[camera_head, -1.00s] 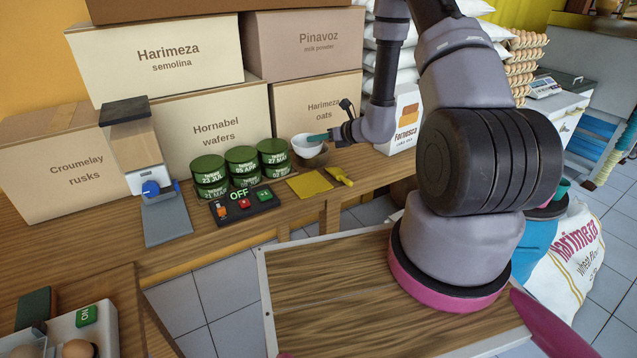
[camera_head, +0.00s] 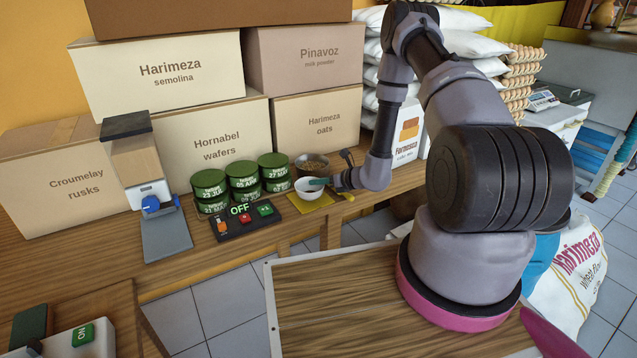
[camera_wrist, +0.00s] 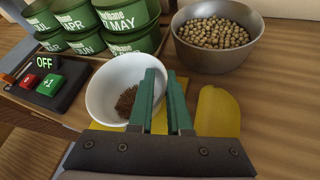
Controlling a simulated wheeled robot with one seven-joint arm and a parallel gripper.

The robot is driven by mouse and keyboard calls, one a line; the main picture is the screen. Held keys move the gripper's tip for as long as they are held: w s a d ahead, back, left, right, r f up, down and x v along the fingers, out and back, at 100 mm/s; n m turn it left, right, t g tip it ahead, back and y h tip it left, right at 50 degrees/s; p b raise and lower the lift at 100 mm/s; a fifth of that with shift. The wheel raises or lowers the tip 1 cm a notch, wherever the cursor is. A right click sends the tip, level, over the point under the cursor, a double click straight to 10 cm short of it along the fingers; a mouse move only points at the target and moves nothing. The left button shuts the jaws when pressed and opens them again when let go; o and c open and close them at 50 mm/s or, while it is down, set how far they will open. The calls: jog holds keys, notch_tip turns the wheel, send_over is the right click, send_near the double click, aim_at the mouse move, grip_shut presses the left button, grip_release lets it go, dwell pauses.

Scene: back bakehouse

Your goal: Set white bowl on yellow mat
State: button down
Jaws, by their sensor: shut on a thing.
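The white bowl (camera_head: 303,193) holds some dark brown bits and is roughly level. My gripper (camera_head: 320,182) is shut on the bowl's right rim; in the wrist view its green fingers (camera_wrist: 163,98) straddle the rim of the bowl (camera_wrist: 101,88). The yellow mat (camera_head: 316,206) lies on the wooden counter directly under the bowl and is partly hidden by it. In the wrist view the mat (camera_wrist: 183,85) shows behind and beside the fingers. Whether the bowl touches the mat or hangs just above it, I cannot tell.
A grey bowl of round beige pieces (camera_wrist: 213,55) stands just behind the mat. A yellow tool (camera_wrist: 217,113) lies close on the right. Stacked green tins (camera_head: 243,180) and a control box with OFF display (camera_head: 243,220) are on the left. Boxes (camera_head: 210,145) line the wall.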

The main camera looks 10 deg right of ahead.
jog(key=shift+f, duration=0.15)
jog(key=c, duration=0.8)
grip_release()
jog(key=shift+c, duration=0.2)
